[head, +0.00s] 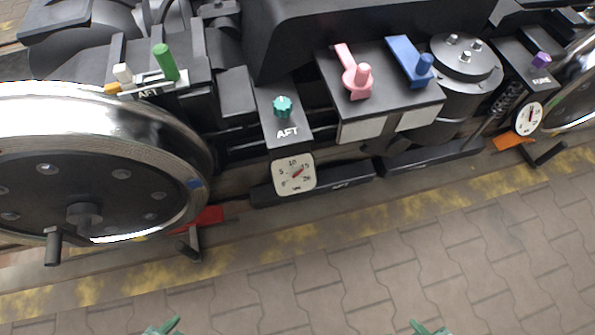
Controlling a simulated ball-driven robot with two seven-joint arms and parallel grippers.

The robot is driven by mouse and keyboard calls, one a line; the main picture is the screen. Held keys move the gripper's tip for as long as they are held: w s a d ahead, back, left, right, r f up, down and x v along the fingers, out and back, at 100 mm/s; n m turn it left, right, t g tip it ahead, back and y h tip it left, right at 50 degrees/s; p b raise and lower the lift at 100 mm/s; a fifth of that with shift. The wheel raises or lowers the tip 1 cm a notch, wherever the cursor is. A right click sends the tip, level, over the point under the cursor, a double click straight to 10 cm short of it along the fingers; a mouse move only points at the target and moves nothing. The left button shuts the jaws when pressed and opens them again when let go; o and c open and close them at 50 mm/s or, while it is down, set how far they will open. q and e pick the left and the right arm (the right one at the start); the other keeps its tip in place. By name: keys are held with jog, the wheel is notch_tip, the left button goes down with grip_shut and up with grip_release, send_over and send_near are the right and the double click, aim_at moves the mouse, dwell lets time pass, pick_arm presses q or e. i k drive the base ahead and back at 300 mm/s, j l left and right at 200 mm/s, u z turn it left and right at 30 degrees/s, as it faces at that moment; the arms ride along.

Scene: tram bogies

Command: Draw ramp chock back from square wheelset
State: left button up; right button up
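A red wedge-shaped chock (207,218) lies at the foot of the large left wheel (105,170), on its right side, with a dark T-shaped handle (191,245) toward me. An orange chock (512,141) with a dark handle (549,155) lies by the right wheel (575,95), which is cut off by the edge. I cannot tell from shape which one is the ramp chock or which wheelset is the square one. Green tips of my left gripper (163,326) and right gripper (431,328) show at the bottom edge, far from both chocks; their opening is mostly cut off.
Between the wheels are a teal knob (283,106) marked AFT, a dial (294,173), pink (358,78) and blue (412,62) levers, and a purple knob (541,59). A green lever (166,62) stands above the left wheel. The paved floor (330,270) in front is clear.

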aim_at(209, 214)
jog(key=k+u, duration=0.15)
jog(key=u, duration=0.2)
jog(key=k+u, duration=0.1)
jog(key=u, duration=0.2)
jog(key=k+u, duration=0.15)
jog(key=u, duration=0.2)
